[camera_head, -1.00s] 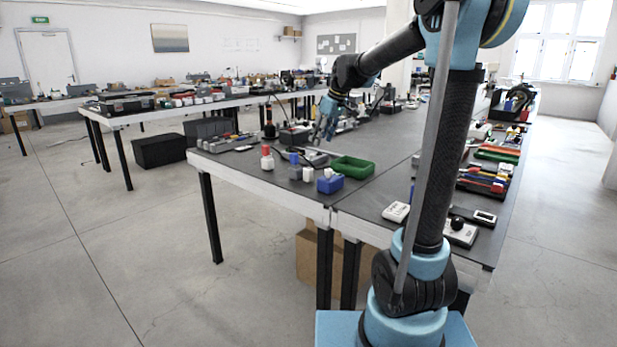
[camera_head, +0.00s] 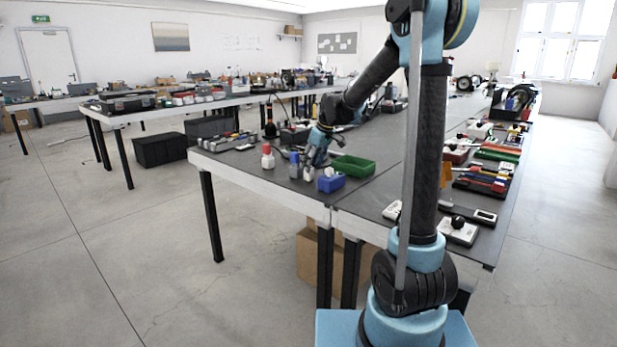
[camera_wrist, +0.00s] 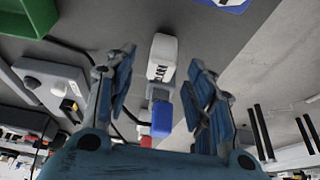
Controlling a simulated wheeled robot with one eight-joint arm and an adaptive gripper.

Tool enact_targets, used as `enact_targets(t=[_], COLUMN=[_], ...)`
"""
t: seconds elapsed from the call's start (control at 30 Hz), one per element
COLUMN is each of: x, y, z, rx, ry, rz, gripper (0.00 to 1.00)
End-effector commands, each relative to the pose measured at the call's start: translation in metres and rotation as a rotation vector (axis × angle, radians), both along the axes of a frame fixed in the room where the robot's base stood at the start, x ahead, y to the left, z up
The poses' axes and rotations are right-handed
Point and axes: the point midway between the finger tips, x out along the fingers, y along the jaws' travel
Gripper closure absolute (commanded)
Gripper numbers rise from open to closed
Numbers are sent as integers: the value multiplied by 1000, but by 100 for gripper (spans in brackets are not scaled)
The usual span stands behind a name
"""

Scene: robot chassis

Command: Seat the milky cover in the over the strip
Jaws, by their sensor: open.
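My gripper (camera_head: 314,160) is low over the near left bench, close to a group of small containers. In the wrist view my gripper (camera_wrist: 161,68) is open, its fingers apart with nothing held. A white container (camera_wrist: 162,57) with a dark-marked label shows between the fingers in that picture; contact cannot be told. It also shows in the head view (camera_head: 309,174), partly behind the fingers. I cannot identify a milky cover or a strip with certainty in either view.
A blue-topped bottle (camera_head: 294,164) and a red-topped bottle (camera_head: 267,157) stand left of the gripper. A blue box (camera_head: 330,182) and a green tray (camera_head: 354,166) are to its right. A grey device with knobs (camera_wrist: 48,84) lies beside it.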

Motion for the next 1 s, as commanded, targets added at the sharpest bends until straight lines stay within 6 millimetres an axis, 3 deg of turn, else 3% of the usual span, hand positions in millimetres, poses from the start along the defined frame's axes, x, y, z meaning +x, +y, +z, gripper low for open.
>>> enact_targets(t=[0.3, 0.6, 0.8, 1.0], x=[9, 9, 9, 9], y=[12, 14, 15, 15], z=[-32, -35, -35, -35], rx=[0, 0, 0, 0], ry=[0, 0, -1, 0], rz=[1, 1, 2, 2], gripper=[51, 51, 95, 95])
